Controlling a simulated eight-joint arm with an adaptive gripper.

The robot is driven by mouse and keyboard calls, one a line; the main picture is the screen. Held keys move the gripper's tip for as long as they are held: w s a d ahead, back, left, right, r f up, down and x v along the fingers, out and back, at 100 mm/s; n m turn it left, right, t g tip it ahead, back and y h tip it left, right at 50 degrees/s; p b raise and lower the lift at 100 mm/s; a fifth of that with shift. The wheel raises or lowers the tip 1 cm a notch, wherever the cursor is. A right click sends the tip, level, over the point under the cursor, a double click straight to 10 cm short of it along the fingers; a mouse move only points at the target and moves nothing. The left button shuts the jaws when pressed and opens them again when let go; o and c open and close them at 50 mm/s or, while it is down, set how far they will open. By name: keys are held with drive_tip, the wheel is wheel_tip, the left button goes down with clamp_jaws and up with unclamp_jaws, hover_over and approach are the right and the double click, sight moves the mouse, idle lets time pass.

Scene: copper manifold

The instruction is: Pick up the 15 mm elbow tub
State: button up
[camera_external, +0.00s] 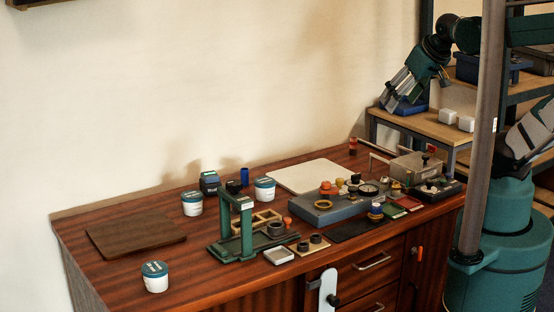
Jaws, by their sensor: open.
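Several white tubs with teal lids stand upright on the wooden bench. One tub (155,278) is alone near the front left edge. A second tub (192,204) stands at mid-bench beside a small dark green box, and a third tub (264,190) stands to its right. Their labels are too small to read, so I cannot tell which is the 15 mm elbow tub. My gripper (393,98) is open at the far right, over the shelf unit and in front of a blue bin (412,107). It is well away from the tubs.
A green press frame (239,228) rises at mid-bench near the tubs. A brown board (135,237) lies at left and a white board (308,176) at the back. A grey block (325,210) with small parts is right of centre. Bare wood surrounds the front tub.

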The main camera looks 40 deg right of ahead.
drive_tip(key=shift+w, duration=0.1)
drive_tip(key=m+g+p, duration=0.1)
drive_tip(key=m+g, duration=0.6)
drive_tip(key=m, duration=0.9)
hover_over(266, 181)
drive_tip(key=f, duration=2.2)
drive_tip(key=shift+d+f, duration=0.15)
drive_tip(key=shift+d, duration=0.1)
drive_tip(key=shift+w+a+f, duration=0.1)
drive_tip(key=shift+a+f, duration=0.15)
drive_tip(key=shift+f, duration=0.15)
drive_tip(key=shift+f, duration=0.1)
drive_tip(key=shift+f, duration=1.2)
